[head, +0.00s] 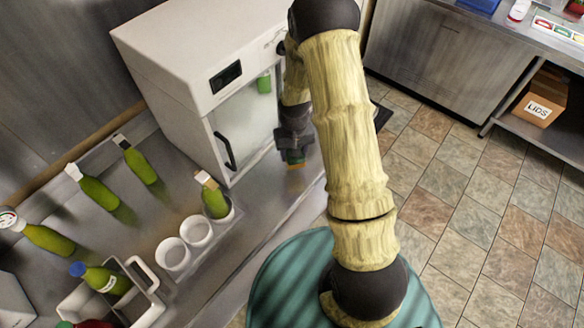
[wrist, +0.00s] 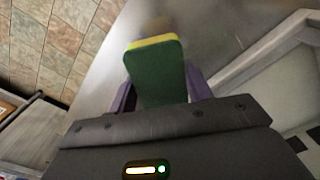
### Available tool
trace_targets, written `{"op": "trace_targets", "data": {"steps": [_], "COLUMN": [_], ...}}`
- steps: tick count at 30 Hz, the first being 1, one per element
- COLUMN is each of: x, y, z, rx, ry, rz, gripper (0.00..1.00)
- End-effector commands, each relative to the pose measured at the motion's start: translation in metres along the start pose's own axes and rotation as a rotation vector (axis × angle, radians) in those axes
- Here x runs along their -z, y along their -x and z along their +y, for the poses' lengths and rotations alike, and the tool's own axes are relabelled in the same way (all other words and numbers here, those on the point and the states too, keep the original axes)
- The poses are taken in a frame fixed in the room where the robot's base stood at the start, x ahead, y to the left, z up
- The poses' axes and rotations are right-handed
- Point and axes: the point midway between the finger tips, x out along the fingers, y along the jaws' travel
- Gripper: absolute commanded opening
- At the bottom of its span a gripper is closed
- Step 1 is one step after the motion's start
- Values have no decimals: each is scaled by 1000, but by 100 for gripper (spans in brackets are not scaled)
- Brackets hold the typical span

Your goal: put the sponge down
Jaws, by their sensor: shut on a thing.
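The sponge (head: 294,156) is small, green on its broad face, with a yellow edge. In the wrist view the sponge (wrist: 157,72) stands out between the purple-grey fingers of my gripper (wrist: 157,90), which is shut on it. In the head view my gripper (head: 292,150) points down at the steel counter (head: 262,215), just right of the white cabinet's door and close to the counter's front edge. I cannot tell whether the sponge touches the counter. A blurred brownish patch shows beyond it in the wrist view.
The white cabinet (head: 215,70) with a glass door and black handle (head: 224,150) stands left of my gripper. A rack with white cups (head: 197,231) and a green bottle (head: 215,200) is nearer. Bare counter shows between rack and gripper.

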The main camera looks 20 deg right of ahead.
Motion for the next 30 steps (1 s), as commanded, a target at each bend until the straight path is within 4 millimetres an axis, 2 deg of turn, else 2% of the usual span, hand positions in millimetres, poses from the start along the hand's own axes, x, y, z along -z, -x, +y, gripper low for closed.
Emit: {"op": "trace_targets", "data": {"steps": [5, 8, 13, 18, 22, 25, 30], "x": [0, 2, 2, 0, -4, -5, -6], "y": [-1, -1, 5, 19, 30, 36, 40], "z": [-1, 1, 6, 6, 2, 1, 1], "rx": [-3, -14, -37, -30, -10, 0, 1], "ry": [-15, -83, -346, -682, -867, -937, -950], "rz": [0, 2, 5, 9, 5, 0, -2], "gripper": [25, 25, 25, 25, 25, 25, 25]}}
